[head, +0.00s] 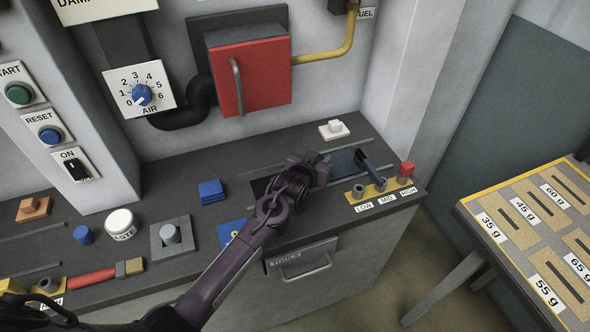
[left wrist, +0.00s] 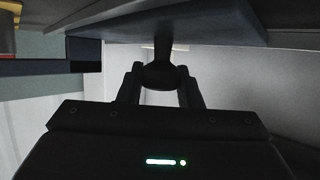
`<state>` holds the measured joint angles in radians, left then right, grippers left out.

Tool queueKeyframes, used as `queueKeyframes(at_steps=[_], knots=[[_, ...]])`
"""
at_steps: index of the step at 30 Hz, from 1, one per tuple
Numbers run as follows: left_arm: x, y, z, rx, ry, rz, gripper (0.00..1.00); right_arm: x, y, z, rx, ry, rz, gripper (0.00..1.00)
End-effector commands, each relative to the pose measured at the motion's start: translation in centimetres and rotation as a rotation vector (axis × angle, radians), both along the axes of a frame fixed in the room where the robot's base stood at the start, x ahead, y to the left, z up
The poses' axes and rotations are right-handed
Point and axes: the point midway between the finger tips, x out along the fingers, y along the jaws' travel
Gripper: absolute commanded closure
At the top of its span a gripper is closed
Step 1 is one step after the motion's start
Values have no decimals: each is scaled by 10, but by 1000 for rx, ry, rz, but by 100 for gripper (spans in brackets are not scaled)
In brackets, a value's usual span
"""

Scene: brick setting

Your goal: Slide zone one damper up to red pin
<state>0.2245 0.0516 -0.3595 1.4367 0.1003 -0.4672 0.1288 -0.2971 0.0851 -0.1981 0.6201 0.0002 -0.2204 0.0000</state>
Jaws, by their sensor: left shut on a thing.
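The damper is a dark blue-grey plate (head: 345,160) in a slot on the console top, with a dark pointer bar (head: 371,170) at its right end. The red pin (head: 406,169) stands behind the HIGH label, at the right end of a yellow strip. The pointer bar is left of it, near the MID label, with a gap between. My left gripper (head: 318,170) is shut at the plate's left side. In the left wrist view, its fingers (left wrist: 160,76) close on the damper's dark knob (left wrist: 158,50) under the plate (left wrist: 160,22).
A white block (head: 334,130) sits behind the slot. A red door (head: 262,75) is on the wall behind. A weights table (head: 535,230) stands at right.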

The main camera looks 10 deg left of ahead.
Motion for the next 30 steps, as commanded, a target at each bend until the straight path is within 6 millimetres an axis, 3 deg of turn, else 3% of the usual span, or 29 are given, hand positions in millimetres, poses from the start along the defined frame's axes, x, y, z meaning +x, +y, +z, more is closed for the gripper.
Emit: queueKeyframes(at_steps=[3, 9, 24, 25, 30], knots=[[16, -25, -3, -4, -4, -4, 100, -1, 1, -17, 2, 0, 0, 26], [32, -49, 0, -2, -5, -3, 100, -2, 7, -28, 9, 3, -1, 26], [37, -56, 1, 0, -3, -2, 100, -3, 8, -30, 10, 3, 0, 26], [37, -56, 1, -1, -3, -2, 66, -3, 7, -30, 10, 3, 0, 26], [37, -56, 0, -1, -2, -1, 47, -3, 5, -30, 7, 2, 1, 26]])
